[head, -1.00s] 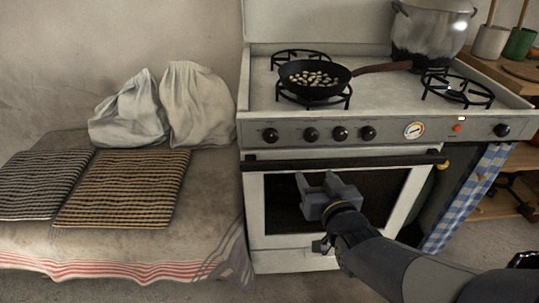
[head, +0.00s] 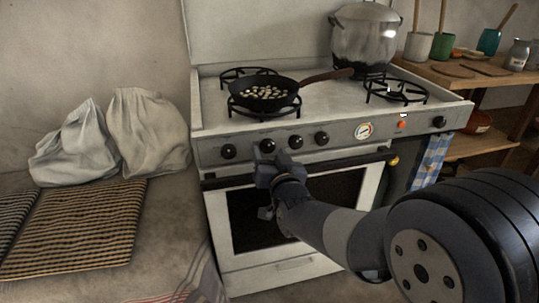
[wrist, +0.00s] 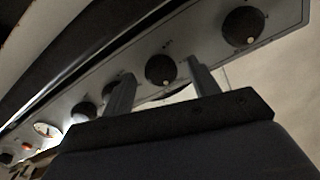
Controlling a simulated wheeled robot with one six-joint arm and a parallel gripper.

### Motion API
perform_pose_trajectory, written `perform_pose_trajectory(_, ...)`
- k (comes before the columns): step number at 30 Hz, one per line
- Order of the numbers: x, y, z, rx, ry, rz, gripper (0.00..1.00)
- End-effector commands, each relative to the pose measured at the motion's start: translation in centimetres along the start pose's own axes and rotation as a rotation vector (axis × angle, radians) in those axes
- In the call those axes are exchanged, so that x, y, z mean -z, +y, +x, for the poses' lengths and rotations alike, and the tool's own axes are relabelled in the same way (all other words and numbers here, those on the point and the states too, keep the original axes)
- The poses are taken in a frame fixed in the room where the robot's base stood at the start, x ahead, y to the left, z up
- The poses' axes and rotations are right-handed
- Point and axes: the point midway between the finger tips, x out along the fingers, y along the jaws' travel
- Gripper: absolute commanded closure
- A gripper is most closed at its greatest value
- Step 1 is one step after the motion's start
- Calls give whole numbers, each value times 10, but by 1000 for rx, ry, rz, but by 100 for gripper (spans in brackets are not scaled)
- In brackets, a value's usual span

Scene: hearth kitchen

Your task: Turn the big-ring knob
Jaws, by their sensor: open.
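The white stove's grey front panel (head: 350,135) carries a row of black round knobs. From the left, the first knob (head: 228,151), second knob (head: 267,145), third knob (head: 295,141) and fourth knob (head: 321,138) sit left of the dial; another knob (head: 438,121) is at the far right. I cannot read which is the big-ring knob. My gripper (head: 268,160) is open just in front of the panel, below the second knob. In the wrist view, that second knob (wrist: 160,70) shows between the fingertips of my gripper (wrist: 165,78), apparently untouched.
A black pan (head: 264,94) with pale pieces sits on the front left burner, its handle pointing right. A large pot (head: 364,38) stands at the back right. The oven handle (head: 350,161) runs below the knobs. A bench with cushions (head: 75,230) and sacks is at left.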

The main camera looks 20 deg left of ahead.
Motion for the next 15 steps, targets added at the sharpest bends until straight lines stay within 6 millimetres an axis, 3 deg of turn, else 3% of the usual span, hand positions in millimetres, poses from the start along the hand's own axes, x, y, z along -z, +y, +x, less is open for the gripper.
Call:
perform_pose_trajectory(13, 0, 0, 10, 0, 0, -1, 43)
perform_pose_trajectory(15, 0, 0, 10, 0, 0, -1, 49)
